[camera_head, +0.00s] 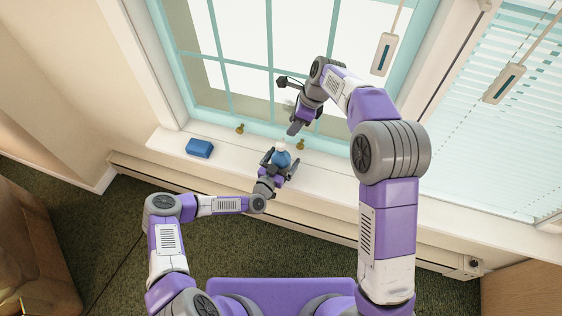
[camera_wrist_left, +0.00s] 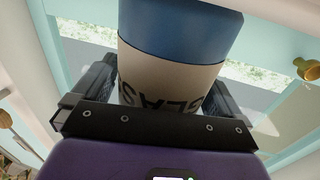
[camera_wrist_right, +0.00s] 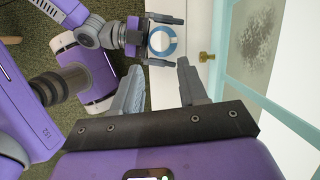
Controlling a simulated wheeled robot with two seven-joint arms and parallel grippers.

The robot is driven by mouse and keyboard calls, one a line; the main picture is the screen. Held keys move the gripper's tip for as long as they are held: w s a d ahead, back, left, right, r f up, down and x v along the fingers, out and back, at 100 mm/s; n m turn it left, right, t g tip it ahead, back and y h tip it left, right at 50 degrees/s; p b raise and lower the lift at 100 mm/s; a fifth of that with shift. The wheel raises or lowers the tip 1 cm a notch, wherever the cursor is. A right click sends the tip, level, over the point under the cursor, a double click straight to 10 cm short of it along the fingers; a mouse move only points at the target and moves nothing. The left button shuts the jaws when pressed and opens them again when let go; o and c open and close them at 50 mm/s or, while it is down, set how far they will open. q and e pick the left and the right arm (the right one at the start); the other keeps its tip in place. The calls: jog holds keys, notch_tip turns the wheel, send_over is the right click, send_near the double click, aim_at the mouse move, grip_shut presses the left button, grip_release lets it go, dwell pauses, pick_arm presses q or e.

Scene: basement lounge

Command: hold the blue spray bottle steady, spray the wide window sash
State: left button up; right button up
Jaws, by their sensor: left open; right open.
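The blue spray bottle (camera_head: 282,158) stands on the white sill between the fingers of my left gripper (camera_head: 279,169), which is open around it. In the left wrist view, the bottle's blue part and beige label (camera_wrist_left: 168,75) fill the space between the fingers; any contact is unclear. The right wrist view shows the bottle's round top (camera_wrist_right: 162,41) from above. My right gripper (camera_head: 295,128) is open and empty above the sill, close to the sash. The wide window sash (camera_head: 222,87) has a teal frame with several panes. A grey smudge (camera_wrist_right: 258,40) shows on its glass.
A blue block, perhaps a sponge (camera_head: 199,148), lies on the sill left of the bottle. Brass latches (camera_head: 240,128) stand along the sash bottom. A blind (camera_head: 500,150) covers the right window, with cords hanging nearby. A baseboard heater (camera_head: 400,250) runs below the sill.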

pick_arm(q)
jog(key=c, duration=1.4)
jog(key=shift+c, duration=0.6)
pick_arm(e)
jog(key=shift+c, duration=0.6)
grip_shut()
jog(key=shift+a, duration=0.1)
